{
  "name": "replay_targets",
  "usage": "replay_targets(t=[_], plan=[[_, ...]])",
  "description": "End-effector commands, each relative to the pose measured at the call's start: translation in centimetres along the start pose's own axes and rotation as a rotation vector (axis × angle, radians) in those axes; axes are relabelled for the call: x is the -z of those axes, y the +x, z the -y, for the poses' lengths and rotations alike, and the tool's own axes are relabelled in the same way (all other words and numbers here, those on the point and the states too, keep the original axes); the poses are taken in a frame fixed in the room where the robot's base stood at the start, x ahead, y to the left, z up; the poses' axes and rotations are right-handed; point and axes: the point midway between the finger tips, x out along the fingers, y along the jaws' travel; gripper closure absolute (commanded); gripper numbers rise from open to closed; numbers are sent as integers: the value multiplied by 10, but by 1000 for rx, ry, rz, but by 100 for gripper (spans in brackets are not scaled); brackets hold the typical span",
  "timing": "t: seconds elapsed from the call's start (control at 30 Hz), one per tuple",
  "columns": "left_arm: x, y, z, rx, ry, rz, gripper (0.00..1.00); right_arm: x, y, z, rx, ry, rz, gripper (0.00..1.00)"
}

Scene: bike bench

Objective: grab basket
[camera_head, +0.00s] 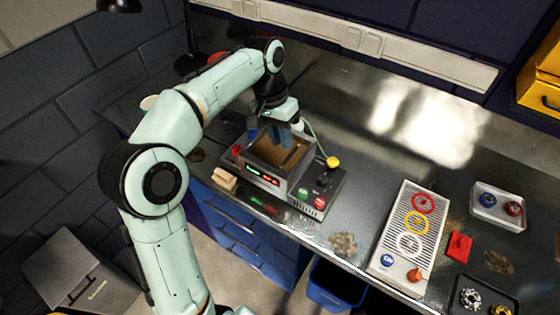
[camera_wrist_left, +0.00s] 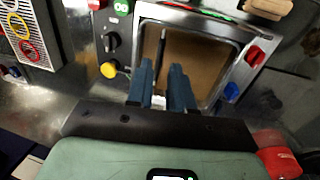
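The grey cleaner tank (camera_head: 262,166) stands on the metal bench with brownish liquid in its basin. A thin dark bar (camera_wrist_left: 162,48), which looks like the basket's handle, crosses the basin in the left wrist view; the rest of the basket is hard to make out. My left gripper (camera_head: 273,136) points down over the basin. In the left wrist view its two blue fingers (camera_wrist_left: 162,75) are apart, one on each side of the bar's line, with a gap between them. Whether they touch the bar cannot be told. My right gripper is not in view.
A yellow knob (camera_head: 333,162) and red and green buttons are on the tank's control side. A wooden block (camera_head: 224,179) lies left of it. A panel with coloured rings (camera_head: 407,235) and small trays (camera_head: 497,207) are to the right. The bench behind is clear.

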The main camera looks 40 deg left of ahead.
Motion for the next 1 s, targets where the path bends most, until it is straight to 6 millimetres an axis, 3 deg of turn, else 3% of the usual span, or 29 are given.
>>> replay_targets(t=[0.1, 0.27, 0.57, 0.87, 0.93, 1.0], plan=[[0, 16, 0, 0, 0, 2, 79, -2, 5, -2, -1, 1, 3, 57], [1, 24, 0, 0, -1, 0, 79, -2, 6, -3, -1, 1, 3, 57], [3, 66, 2, 0, -1, 2, 79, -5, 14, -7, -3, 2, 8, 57], [4, 71, 1, 0, 0, -2, 79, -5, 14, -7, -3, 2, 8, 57], [4, 71, 1, 0, 0, -2, 98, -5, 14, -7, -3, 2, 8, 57], [4, 71, 1, 0, 0, -2, 100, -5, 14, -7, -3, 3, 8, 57]])
